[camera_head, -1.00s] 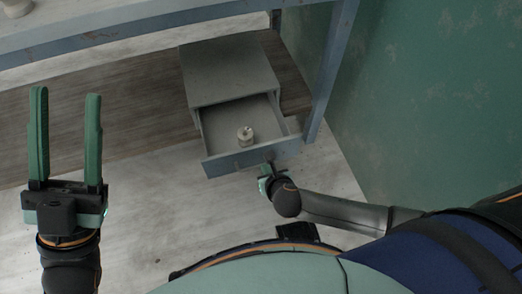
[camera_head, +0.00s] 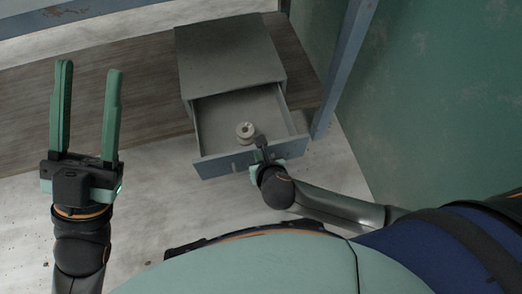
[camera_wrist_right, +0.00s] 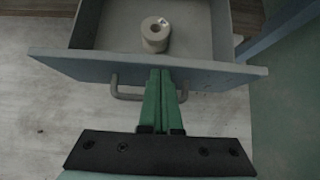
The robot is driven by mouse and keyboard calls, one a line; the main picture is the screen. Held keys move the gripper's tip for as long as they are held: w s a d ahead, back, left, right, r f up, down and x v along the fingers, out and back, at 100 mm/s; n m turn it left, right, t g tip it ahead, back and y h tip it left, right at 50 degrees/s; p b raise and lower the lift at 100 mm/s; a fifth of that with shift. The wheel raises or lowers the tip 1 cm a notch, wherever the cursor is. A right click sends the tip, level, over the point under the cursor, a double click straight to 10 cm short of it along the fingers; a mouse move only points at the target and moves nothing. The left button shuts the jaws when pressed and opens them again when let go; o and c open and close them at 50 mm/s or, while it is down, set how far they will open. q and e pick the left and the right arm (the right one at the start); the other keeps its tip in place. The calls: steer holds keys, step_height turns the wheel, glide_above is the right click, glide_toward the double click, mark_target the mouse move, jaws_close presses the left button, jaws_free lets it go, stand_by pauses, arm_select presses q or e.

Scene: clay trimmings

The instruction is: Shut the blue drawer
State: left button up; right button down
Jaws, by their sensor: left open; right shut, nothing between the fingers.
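The blue drawer's blue-grey front (camera_head: 215,166) is pulled out of a grey cabinet (camera_head: 228,58); the drawer stands open. In the right wrist view the drawer front (camera_wrist_right: 75,66) runs across the picture, with a handle (camera_wrist_right: 122,95) partly hidden behind my fingers. My right gripper (camera_wrist_right: 160,73) is shut and empty, its tips at the middle of the front, across the handle; whether they touch is unclear. In the head view my right gripper (camera_head: 262,150) is at the drawer front. My left gripper (camera_head: 88,68) is open and empty, raised well left of the drawer.
A blue-grey post (camera_head: 345,70) stands right of the cabinet, before a green wall (camera_head: 440,100). The floor left of the drawer is clear.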

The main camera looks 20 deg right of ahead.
stand_by(0.3)
steer(key=w+p, duration=0.2)
steer(key=w, duration=1.9)
steer(key=shift+w+r, duration=0.15)
steer(key=shift+w, duration=0.1)
